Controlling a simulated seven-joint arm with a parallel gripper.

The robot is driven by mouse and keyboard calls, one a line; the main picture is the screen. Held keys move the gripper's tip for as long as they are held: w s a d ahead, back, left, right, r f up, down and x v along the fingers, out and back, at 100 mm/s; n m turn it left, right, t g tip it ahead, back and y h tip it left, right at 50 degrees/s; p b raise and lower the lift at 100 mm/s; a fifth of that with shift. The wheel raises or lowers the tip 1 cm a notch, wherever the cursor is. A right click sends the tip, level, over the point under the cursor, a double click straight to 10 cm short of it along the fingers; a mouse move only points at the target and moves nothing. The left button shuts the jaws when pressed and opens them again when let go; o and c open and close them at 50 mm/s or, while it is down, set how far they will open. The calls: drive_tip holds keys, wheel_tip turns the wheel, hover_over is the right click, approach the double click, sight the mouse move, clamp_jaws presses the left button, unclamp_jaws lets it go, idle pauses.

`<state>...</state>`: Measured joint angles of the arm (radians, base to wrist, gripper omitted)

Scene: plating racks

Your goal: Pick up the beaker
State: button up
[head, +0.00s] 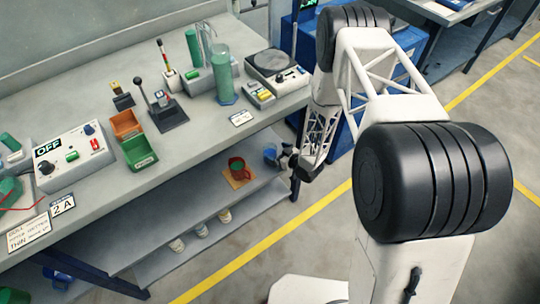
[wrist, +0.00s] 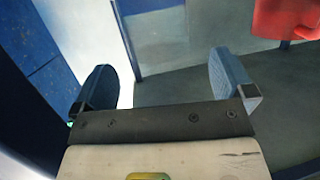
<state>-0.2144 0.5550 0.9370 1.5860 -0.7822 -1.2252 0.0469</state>
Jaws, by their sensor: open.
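My gripper (wrist: 165,84) is open and empty in the wrist view, its two blue-grey fingers wide apart. In the head view my gripper (head: 284,158) is small and dark, at the right end of the shelf under the bench. A red vessel (wrist: 284,18) is cut off at the top right of the wrist view, beyond the fingers. A small blue shape (head: 270,153) lies beside my gripper; I cannot tell if it is a beaker or a finger. No beaker is certain.
The bench top (head: 195,150) above the shelf carries a tall green cylinder (head: 222,75), a scale (head: 272,64), an orange and a green bin (head: 138,152) and a control box (head: 72,155). Several pale cups (head: 200,229) stand on the lower shelf. A dark bench leg (head: 295,185) is near my gripper.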

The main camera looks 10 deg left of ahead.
sight(270, 145)
drive_tip(key=shift+x, duration=2.6)
drive_tip(key=c, duration=1.1)
drive_tip(key=shift+o, duration=0.2)
drive_tip(key=shift+r, duration=0.2)
drive_tip(key=shift+r, duration=1.15)
drive_tip(key=s+d+r, duration=0.1)
drive_tip(key=s+d, duration=0.2)
drive_tip(key=s, duration=0.4)
drive_tip(key=s+d+r, duration=0.1)
drive_tip(key=s+d, duration=0.2)
drive_tip(key=s, duration=0.4)
drive_tip(key=shift+s+r, duration=0.2)
drive_tip(key=shift+s, duration=0.15)
drive_tip(key=shift+d, duration=0.1)
